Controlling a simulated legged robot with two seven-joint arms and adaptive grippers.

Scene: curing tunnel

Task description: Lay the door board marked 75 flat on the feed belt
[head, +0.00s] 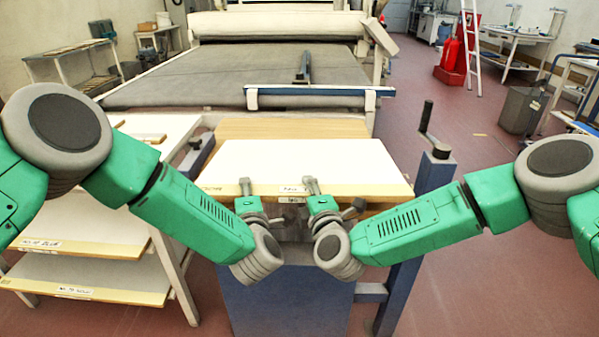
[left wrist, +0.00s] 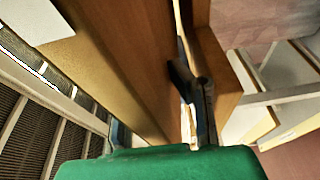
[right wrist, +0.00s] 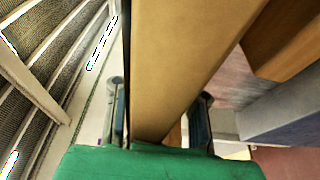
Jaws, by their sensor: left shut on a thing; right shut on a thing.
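A white-faced door board (head: 300,163) with a wood edge lies on a stack in front of the feed belt. Small labels show on the front edges; I cannot read their numbers. My left gripper (head: 247,195) and right gripper (head: 314,193) are close together at the board's front edge, each shut on it. In the left wrist view the board (left wrist: 120,60) runs between the fingers (left wrist: 160,125). The right wrist view shows its wood edge (right wrist: 185,50) between the fingers (right wrist: 160,120). The grey feed belt (head: 210,77) lies beyond the stack, bare.
A blue bar (head: 320,91) with an upright post (head: 303,66) crosses the belt's near end. A blue post with a crank (head: 437,165) stands right of the stack. A rack with other boards (head: 90,240) stands at the left.

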